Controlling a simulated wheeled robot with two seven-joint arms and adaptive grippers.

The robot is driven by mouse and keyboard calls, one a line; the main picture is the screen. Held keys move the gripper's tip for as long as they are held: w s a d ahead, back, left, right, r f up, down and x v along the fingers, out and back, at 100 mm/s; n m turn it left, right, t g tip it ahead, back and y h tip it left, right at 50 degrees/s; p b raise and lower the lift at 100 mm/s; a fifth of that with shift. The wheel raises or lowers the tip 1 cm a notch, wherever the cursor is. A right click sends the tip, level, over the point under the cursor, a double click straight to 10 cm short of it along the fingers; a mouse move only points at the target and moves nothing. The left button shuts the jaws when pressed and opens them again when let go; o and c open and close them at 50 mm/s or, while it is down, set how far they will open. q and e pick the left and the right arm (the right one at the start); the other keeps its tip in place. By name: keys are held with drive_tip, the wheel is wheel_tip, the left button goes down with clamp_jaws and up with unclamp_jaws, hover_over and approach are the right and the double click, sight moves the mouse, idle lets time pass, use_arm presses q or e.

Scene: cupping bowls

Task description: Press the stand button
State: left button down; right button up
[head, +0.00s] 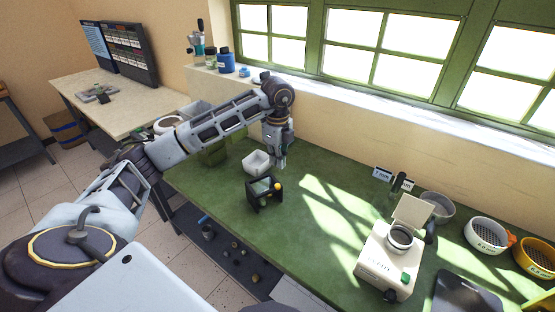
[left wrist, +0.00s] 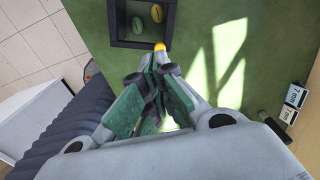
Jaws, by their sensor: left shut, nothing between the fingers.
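The small black stand (head: 264,205) sits on the green table, with a yellow button (head: 278,186) on its right side. In the left wrist view the stand (left wrist: 113,30) is at the top edge, and its yellow button (left wrist: 160,46) shows just beyond my fingertips. A green and a brownish oval piece lie inside the stand's frame. My left gripper (head: 282,164) points down above and slightly behind the button. Its fingers (left wrist: 153,70) are shut and empty. I cannot tell whether they touch the button. My right gripper is not in view.
A white square bowl (head: 257,161) stands just behind the stand. A cream machine (head: 388,262) with a round cup is at the right, near several bowls and a dark flat device (head: 468,291). The table's middle is clear. The window wall bounds the back.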

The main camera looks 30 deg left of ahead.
use_arm(q)
drive_tip(key=shift+f, duration=0.1)
drive_tip(key=b, duration=0.3)
hover_over(277, 185)
drive_tip(key=shift+f, duration=2.2)
drive_tip(key=shift+f+b, duration=0.65)
drive_tip(key=shift+f, duration=0.05)
drive_tip(key=shift+f+b, duration=0.55)
drive_tip(key=shift+f, duration=0.55)
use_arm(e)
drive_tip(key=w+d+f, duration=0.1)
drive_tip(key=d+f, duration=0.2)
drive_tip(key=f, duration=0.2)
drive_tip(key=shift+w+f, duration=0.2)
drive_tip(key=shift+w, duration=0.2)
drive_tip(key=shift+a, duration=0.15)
use_arm(q)
drive_tip(key=shift+f, duration=0.15)
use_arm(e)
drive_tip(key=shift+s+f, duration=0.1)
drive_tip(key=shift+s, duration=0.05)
